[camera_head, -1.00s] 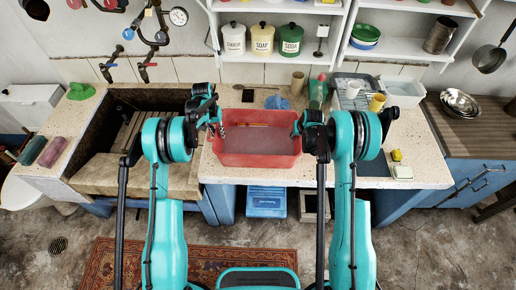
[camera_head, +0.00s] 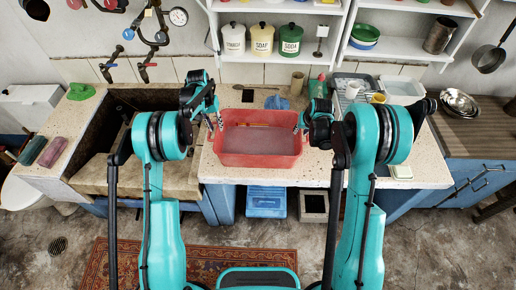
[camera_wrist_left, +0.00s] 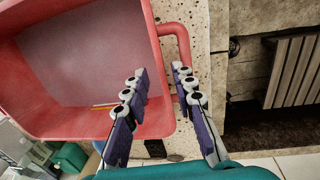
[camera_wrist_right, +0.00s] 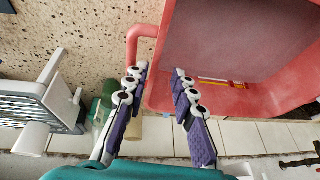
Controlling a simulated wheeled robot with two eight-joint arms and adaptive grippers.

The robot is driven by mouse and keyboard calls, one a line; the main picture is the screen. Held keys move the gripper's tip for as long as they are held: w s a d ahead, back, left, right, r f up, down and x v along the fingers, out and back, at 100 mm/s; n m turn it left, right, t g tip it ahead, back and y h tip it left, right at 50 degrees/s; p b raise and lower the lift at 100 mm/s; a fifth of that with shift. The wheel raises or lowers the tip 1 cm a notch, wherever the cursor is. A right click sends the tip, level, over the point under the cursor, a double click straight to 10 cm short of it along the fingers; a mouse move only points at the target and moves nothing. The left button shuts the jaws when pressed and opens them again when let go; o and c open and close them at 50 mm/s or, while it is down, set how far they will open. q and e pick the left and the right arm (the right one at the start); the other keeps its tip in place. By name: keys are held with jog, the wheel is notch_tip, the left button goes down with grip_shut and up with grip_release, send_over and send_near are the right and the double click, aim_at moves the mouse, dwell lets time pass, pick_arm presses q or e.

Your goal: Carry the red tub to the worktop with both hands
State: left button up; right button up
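The red tub (camera_head: 258,161) appears upright on the speckled worktop (camera_head: 225,178) in the head view. Its inside looks greyish, with a thin yellow and red item at one edge in the wrist views. My left gripper (camera_head: 212,125) is at the tub's left end; in its wrist view its fingers (camera_wrist_left: 160,78) are apart, with the red end handle (camera_wrist_left: 183,45) between or just beyond them. My right gripper (camera_head: 301,124) is at the right end; in its wrist view its fingers (camera_wrist_right: 158,75) are apart near the other handle (camera_wrist_right: 133,42). Contact cannot be told.
An open stone basin (camera_head: 105,160) lies left of the tub. Behind the tub are a blue item (camera_head: 277,103) and a beige cup (camera_head: 297,82). A dish rack (camera_head: 350,92) and a white basin (camera_head: 402,90) stand at the right. The worktop's front edge is clear.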

jog(key=shift+v, duration=1.4)
jog(key=shift+a, duration=0.1)
